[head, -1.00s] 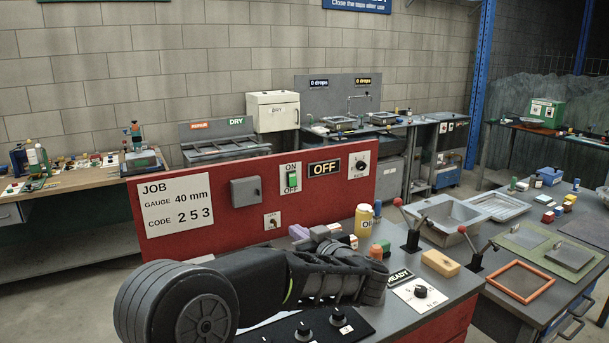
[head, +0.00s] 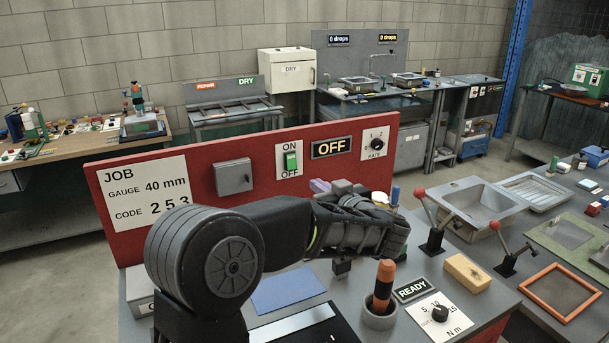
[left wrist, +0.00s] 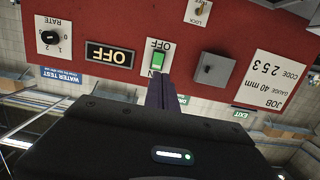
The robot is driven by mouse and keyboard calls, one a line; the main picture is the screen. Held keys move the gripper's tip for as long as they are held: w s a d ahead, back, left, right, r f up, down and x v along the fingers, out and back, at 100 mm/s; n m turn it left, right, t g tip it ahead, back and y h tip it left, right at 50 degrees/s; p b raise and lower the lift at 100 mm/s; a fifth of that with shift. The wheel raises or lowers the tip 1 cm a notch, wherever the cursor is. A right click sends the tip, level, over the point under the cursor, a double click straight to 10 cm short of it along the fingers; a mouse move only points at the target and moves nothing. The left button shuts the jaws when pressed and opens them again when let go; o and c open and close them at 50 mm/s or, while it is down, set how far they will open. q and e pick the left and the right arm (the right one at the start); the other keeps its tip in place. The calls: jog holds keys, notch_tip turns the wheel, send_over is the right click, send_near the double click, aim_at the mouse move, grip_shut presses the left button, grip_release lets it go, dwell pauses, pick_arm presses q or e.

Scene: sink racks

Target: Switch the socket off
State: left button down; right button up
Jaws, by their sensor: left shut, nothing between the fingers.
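A green rocker switch (head: 291,160) on a white ON/OFF plate is mounted on the red panel (head: 130,225). A black sign (head: 332,147) to its right reads OFF. I cannot tell for sure which way the rocker is tipped. In the left wrist view, which is upside down, the switch (left wrist: 158,60) is straight ahead of my fingers. My right gripper is not in view.
A grey box (head: 234,177), a RATE dial (head: 376,145) and a JOB sheet (head: 145,192) share the panel. On the bench stand an orange-and-black handled tool (head: 383,285) in a cup, a READY sign (head: 411,289), a yellow block (head: 467,272) and red-knobbed levers (head: 435,228).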

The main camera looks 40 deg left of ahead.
aim_at(290, 166)
pick_arm(q)
jog(key=p+x, duration=0.3)
jog(key=x, duration=1.1)
jog(key=shift+d+p, duration=0.1)
jog(key=shift+p, duration=0.2)
